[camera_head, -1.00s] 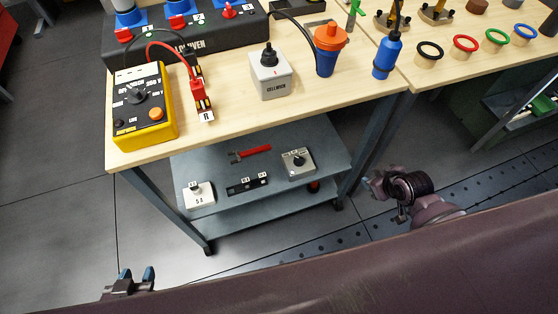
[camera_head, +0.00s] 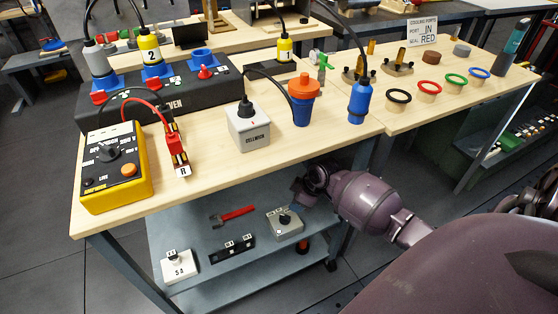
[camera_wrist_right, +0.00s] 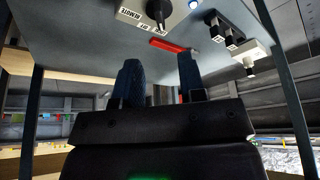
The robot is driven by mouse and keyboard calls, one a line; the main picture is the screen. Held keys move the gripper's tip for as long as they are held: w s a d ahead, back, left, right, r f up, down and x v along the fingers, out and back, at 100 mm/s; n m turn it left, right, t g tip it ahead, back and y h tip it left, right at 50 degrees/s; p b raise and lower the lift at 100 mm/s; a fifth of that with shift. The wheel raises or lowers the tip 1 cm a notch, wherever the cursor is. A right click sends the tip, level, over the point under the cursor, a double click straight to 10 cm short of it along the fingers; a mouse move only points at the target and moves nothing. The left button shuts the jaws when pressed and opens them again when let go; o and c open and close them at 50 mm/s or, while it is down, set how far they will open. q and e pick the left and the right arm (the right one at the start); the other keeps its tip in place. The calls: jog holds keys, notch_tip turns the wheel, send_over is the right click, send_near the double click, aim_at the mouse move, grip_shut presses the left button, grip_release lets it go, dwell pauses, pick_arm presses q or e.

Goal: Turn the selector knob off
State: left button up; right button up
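A grey selector box with a black knob (camera_head: 285,219) sits on the shelf under the wooden table, at its right. In the right wrist view its plate (camera_wrist_right: 143,22) reads REMOTE, with smaller lettering beside the dark knob (camera_wrist_right: 158,9); I cannot tell the knob's setting for certain. My right gripper (camera_head: 299,203) is at the shelf's right edge, just beside the box in the head view. In the right wrist view its two dark blue fingers (camera_wrist_right: 161,72) stand apart with nothing between them. They appear short of the knob. My left gripper is out of view.
On the shelf (camera_head: 205,268) lie a red-handled tool (camera_head: 235,214), a black block (camera_head: 233,249) and a white switch box (camera_head: 180,265). Above, the tabletop (camera_head: 215,185) holds a yellow meter (camera_head: 115,168) and a grey switch box (camera_head: 248,128). The table edge overhangs the shelf.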

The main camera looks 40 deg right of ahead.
aim_at(286, 216)
jog(key=b+x, duration=0.1)
jog(key=x, duration=0.2)
jog(key=b+x, duration=0.1)
jog(key=x, duration=0.1)
jog(key=b+x, duration=0.1)
jog(key=x, duration=0.2)
jog(key=shift+s+f, duration=0.15)
jog(key=shift+f, duration=0.35)
jog(key=shift+w+a+f, duration=0.15)
jog(key=shift+w+f, duration=0.1)
jog(key=shift+f, duration=0.2)
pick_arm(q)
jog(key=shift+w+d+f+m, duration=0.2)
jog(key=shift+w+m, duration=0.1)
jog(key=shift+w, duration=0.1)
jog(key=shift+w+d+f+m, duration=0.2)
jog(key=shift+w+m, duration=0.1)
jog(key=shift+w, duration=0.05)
pick_arm(e)
jog(key=shift+w, duration=0.15)
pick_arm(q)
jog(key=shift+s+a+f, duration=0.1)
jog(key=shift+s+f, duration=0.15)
pick_arm(e)
grip_shut()
